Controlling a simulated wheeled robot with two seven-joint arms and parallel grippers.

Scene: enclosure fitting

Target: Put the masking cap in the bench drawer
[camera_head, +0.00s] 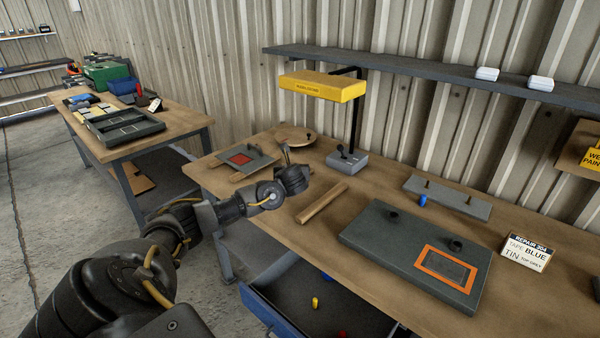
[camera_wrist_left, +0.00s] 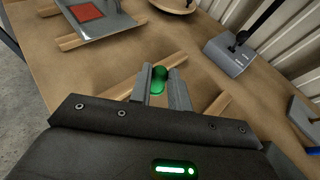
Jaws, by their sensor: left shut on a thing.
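My left gripper (camera_head: 286,155) is above the bench, left of the wooden bar. In the left wrist view the left gripper (camera_wrist_left: 160,92) is shut on a green masking cap (camera_wrist_left: 159,80), held between its fingertips. The cap cannot be made out in the head view. The blue bench drawer (camera_head: 262,306) is pulled open under the front edge of the bench, below my gripper. A yellow cap (camera_head: 315,302) and a red piece (camera_head: 342,334) lie in it. My right gripper is not in view.
A blue cap (camera_head: 422,200) stands by a grey plate with pegs (camera_head: 450,197). A large grey panel (camera_head: 385,238) with an orange frame, a wooden bar (camera_head: 322,203), a yellow lamp (camera_head: 322,86) and a sign (camera_head: 527,252) are on the bench (camera_head: 270,215).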

